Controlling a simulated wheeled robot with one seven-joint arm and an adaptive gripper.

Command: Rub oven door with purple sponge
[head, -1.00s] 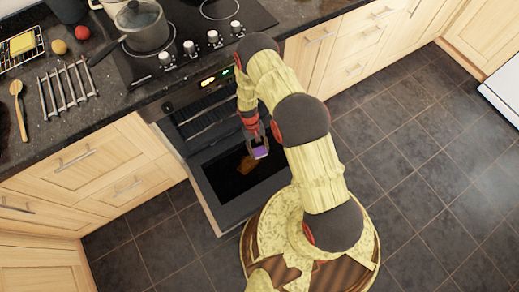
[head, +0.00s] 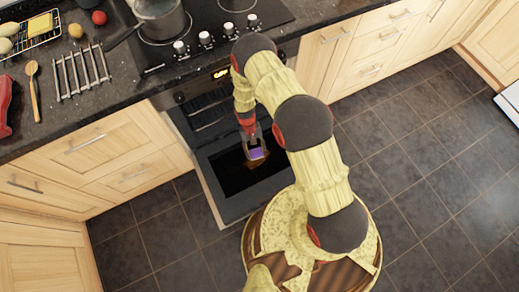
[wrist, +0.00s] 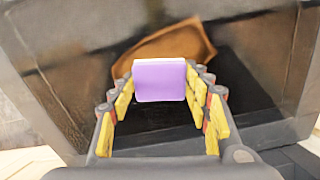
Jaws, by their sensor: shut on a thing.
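The oven door (head: 234,176) is folded down open below the hob, with a dark glass panel. A brown patch (wrist: 172,45) shows on the door in the wrist view, just beyond the sponge. My gripper (head: 256,151) is over the door and shut on the purple sponge (wrist: 160,80), with a yellow-padded finger on each side of it. The sponge also shows in the head view (head: 257,153). I cannot tell whether the sponge touches the door. My arm hides the door's right part in the head view.
A pot (head: 158,18) stands on the hob above the oven. A metal rack (head: 82,73), a wooden spoon (head: 34,88) and a red object (head: 7,106) are on the dark counter at left. Tiled floor (head: 160,225) is clear left of the door.

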